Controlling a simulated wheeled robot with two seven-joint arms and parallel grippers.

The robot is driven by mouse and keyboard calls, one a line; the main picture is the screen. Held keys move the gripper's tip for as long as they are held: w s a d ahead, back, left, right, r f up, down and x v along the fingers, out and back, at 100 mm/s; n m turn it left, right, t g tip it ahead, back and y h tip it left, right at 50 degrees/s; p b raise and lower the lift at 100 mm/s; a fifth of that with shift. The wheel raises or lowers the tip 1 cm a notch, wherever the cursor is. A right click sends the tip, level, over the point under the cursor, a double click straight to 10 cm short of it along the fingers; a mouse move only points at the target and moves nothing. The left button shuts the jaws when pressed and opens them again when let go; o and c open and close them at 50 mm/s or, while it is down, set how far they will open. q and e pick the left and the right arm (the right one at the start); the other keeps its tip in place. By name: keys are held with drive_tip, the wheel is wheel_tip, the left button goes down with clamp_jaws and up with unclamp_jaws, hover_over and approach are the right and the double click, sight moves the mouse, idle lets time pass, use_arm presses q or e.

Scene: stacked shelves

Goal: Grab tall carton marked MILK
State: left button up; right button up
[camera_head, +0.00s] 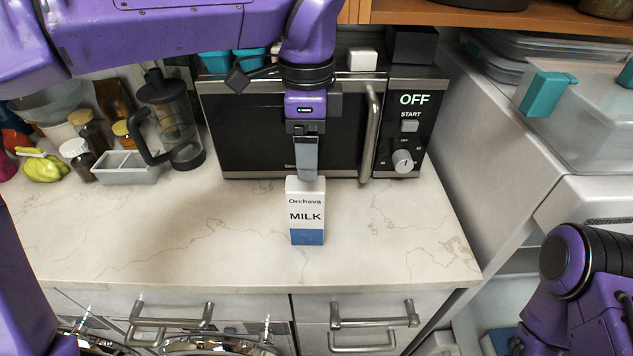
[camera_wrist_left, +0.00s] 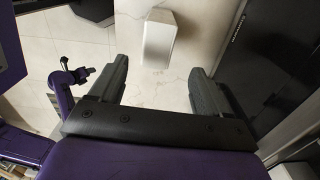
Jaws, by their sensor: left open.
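The tall carton marked MILK (camera_head: 306,213) is white with a blue band at the bottom and stands upright on the counter in front of the microwave. In the left wrist view the white carton (camera_wrist_left: 159,35) shows ahead of the fingers, towards the middle of the gap. My left gripper (camera_head: 306,177) is in front of the microwave, at the carton's top edge in the head view. Its two fingers (camera_wrist_left: 156,90) are apart with nothing between them. My right arm shows at the lower right of the head view, but I cannot make out its gripper.
The black microwave (camera_head: 250,130) stands behind the carton, its handle (camera_head: 371,135) sticking out to the right. A French press (camera_head: 170,125), a grey tray (camera_head: 128,168) and jars stand at the back left. The marble counter (camera_head: 180,235) is clear on both sides of the carton.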

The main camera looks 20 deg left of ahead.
sight(305, 184)
use_arm(q)
drive_tip(key=shift+w+f, duration=0.5)
drive_tip(key=shift+f, duration=0.2)
drive_tip(key=s+f, duration=0.1)
drive_tip(key=s+f+p, duration=0.1)
drive_tip(key=f, duration=0.2)
drive_tip(key=shift+s+a+p, duration=0.25)
drive_tip(key=shift+s+p, duration=0.15)
drive_tip(key=f, duration=0.1)
drive_tip(key=w+f, duration=0.1)
drive_tip(key=f, duration=0.1)
drive_tip(key=f+p, duration=0.1)
drive_tip(key=shift+w+f, duration=0.35)
drive_tip(key=shift+s, duration=0.35)
drive_tip(key=shift+s+r, duration=0.1)
drive_tip(key=shift+c, duration=1.2)
clamp_jaws()
use_arm(e)
wheel_tip(305, 184, up, 3)
drive_tip(key=shift+s+r, duration=0.1)
